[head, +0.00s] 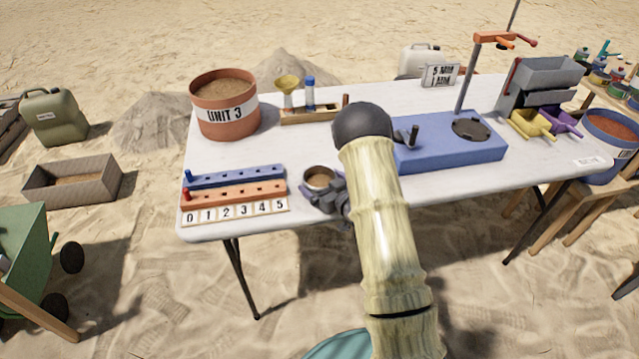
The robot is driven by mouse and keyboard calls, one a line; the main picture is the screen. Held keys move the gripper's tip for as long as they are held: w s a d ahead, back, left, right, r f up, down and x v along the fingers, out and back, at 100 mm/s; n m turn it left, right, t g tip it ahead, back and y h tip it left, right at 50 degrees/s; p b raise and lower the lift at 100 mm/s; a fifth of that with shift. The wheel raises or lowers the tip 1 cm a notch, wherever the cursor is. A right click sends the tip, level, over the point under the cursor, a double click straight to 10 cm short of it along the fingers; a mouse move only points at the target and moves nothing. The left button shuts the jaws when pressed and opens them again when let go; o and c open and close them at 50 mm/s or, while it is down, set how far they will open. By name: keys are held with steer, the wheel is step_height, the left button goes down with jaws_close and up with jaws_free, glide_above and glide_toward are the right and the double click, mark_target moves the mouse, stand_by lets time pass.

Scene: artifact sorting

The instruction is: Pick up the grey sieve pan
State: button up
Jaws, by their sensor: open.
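A small round grey pan (319,187) with a brown inside stands on the white table near its front edge, right of the numbered strip. It looks like the sieve pan. My gripper (326,194) is open and low over the table, right at the pan's near right side. The gripper's dark fingers overlap the pan's lower edge in the picture. I cannot tell whether they touch it or stand around it. My pale arm comes up from the bottom and hides the table just right of the pan.
Left of the pan are blue and orange peg rails and a 0–5 number strip (236,213). A "UNIT 3" bucket (225,105) and a wooden rack (314,114) stand behind. A blue base (450,148) with a post stands right. The white table (270,145) is clear behind the pan.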

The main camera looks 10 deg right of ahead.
steer(key=c, duration=0.8)
steer(key=shift+r, duration=0.15)
step_height(320, 180, up, 10)
steer(key=shift+f+p, duration=0.15)
steer(key=shift+p, duration=0.2)
